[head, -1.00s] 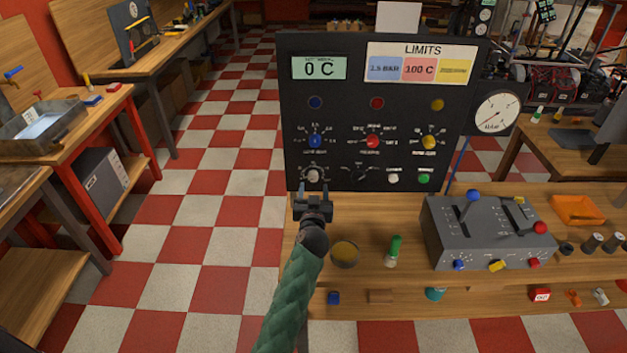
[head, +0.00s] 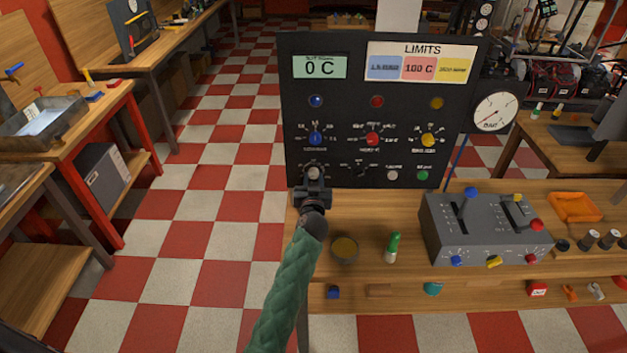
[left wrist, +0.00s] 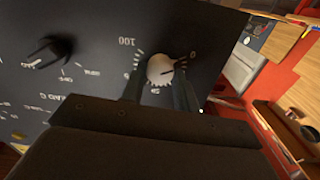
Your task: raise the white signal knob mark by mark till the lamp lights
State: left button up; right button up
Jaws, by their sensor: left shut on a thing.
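The white signal knob (head: 314,172) is at the lower left of the black panel (head: 345,70). In the left wrist view the knob (left wrist: 160,69) shows close up, upside down, with a dark pointer line on the side of the 0 mark; 50 and 100 are also printed around it. My left gripper (head: 314,183) is shut on the knob, one finger on each side. Blue (head: 316,101), red (head: 377,102) and yellow (head: 437,103) round lamps on the panel look dim. I cannot tell which lamp belongs to the knob. My right gripper is not in view.
A black knob (left wrist: 50,50) is beside the white one. White (head: 392,175) and green (head: 423,175) round buttons are farther right.

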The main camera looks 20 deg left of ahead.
pick_arm(q)
jog(key=shift+m, duration=0.3)
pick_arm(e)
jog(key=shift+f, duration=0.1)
pick_arm(q)
jog(key=shift+m+b, duration=0.4)
jog(key=shift+m, duration=1.2)
jog(key=shift+m+b, duration=0.4)
jog(key=shift+m, duration=1.1)
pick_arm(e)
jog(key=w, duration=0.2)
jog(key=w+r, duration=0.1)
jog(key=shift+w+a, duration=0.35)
pick_arm(q)
jog(key=o, duration=1)
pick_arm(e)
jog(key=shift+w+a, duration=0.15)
